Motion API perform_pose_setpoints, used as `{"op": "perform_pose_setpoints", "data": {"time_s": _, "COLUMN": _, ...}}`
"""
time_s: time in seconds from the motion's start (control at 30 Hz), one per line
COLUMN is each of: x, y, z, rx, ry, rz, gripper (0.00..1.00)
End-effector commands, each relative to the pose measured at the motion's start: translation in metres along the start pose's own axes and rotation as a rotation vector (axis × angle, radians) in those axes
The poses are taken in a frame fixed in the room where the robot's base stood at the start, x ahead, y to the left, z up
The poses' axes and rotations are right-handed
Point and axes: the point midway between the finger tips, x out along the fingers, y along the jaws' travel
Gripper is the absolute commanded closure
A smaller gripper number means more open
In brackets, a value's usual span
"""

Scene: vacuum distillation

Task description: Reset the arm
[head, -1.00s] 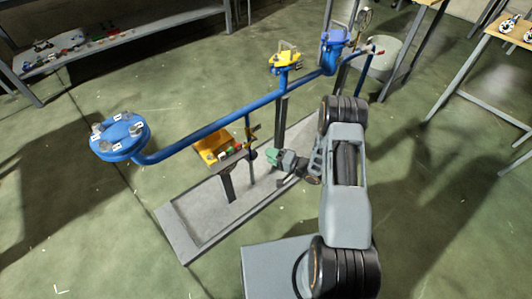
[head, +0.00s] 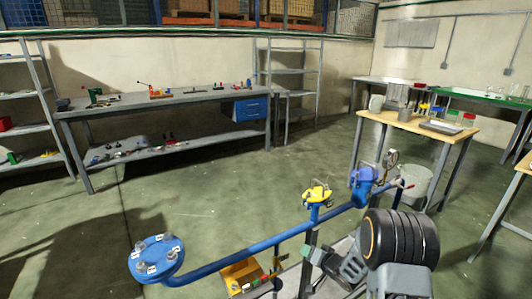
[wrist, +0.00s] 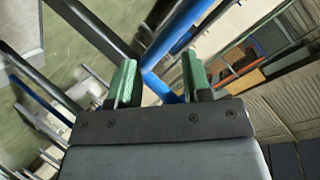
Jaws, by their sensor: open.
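My gripper (wrist: 160,78) is open and empty, with two green fingertips apart in the wrist view. A blue pipe shows behind and between the fingertips there. In the head view, my gripper (head: 312,254) is low, right of the yellow tray on the pipe rig, and partly hidden by my arm. The rig's blue pipe (head: 262,246) runs from a round blue flange (head: 156,257) at left to a blue valve (head: 363,182) at right. A yellow-topped valve (head: 317,196) stands between them.
The yellow tray (head: 240,272) hangs below the pipe. A grey bucket (head: 415,184) stands behind the rig. A long grey workbench (head: 190,97) is at the back, and a wooden-topped table (head: 400,120) is at right. Open floor lies between rig and bench.

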Motion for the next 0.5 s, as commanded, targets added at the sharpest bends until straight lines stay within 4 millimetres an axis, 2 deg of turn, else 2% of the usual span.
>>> {"op": "perform_pose_setpoints", "data": {"time_s": 0.03, "x": -0.027, "y": -0.029, "z": -0.041, "rx": -0.074, "ry": 0.023, "rz": 0.089, "gripper": 0.55}}
{"op": "perform_pose_setpoints", "data": {"time_s": 0.1, "x": -0.056, "y": -0.049, "z": -0.073, "rx": -0.156, "ry": 0.030, "rz": 0.224, "gripper": 0.55}}
{"op": "perform_pose_setpoints", "data": {"time_s": 0.17, "x": -0.085, "y": -0.067, "z": -0.096, "rx": -0.210, "ry": 0.023, "rz": 0.331, "gripper": 0.55}}
{"op": "perform_pose_setpoints", "data": {"time_s": 0.2, "x": -0.105, "y": -0.080, "z": -0.109, "rx": -0.239, "ry": 0.008, "rz": 0.397, "gripper": 0.55}}
{"op": "perform_pose_setpoints", "data": {"time_s": 0.33, "x": -0.177, "y": -0.123, "z": -0.134, "rx": -0.297, "ry": -0.075, "rz": 0.573, "gripper": 0.55}}
{"op": "perform_pose_setpoints", "data": {"time_s": 0.4, "x": -0.214, "y": -0.147, "z": -0.137, "rx": -0.310, "ry": -0.142, "rz": 0.635, "gripper": 0.55}}
{"op": "perform_pose_setpoints", "data": {"time_s": 0.5, "x": -0.263, "y": -0.179, "z": -0.132, "rx": -0.317, "ry": -0.254, "rz": 0.681, "gripper": 0.55}}
